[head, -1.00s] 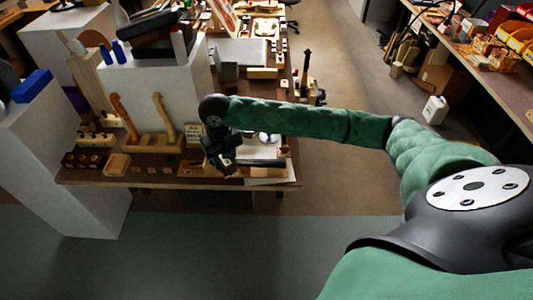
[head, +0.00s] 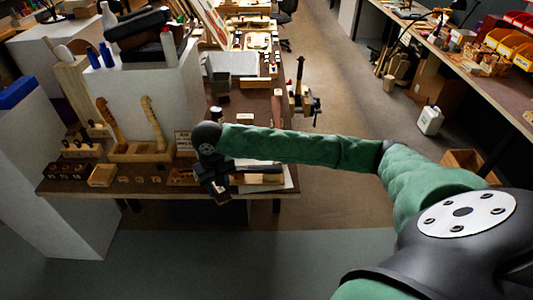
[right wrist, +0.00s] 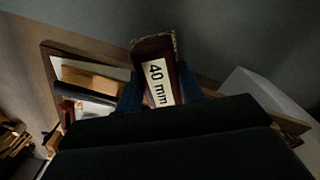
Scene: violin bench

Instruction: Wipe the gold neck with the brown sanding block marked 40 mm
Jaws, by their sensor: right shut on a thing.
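My right gripper (head: 221,197) is at the front edge of the bench. In the right wrist view its jaws (right wrist: 158,94) are shut on a brown sanding block (right wrist: 142,64) with a white label reading "40 mm". In the head view the block is too small and dark to make out. Two violin necks stand upright in a wooden rack on the bench, left of my gripper. The right one looks lighter and is probably the gold neck (head: 153,120); the left neck (head: 109,119) is redder. The gripper is apart from both. My left gripper is out of view.
The rack (head: 140,156) stands near the front of the dark bench. A small wooden tray (head: 102,176) and small blocks lie left and in front of it. A tall white plinth (head: 135,85) is behind. Floor in front of the bench is clear.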

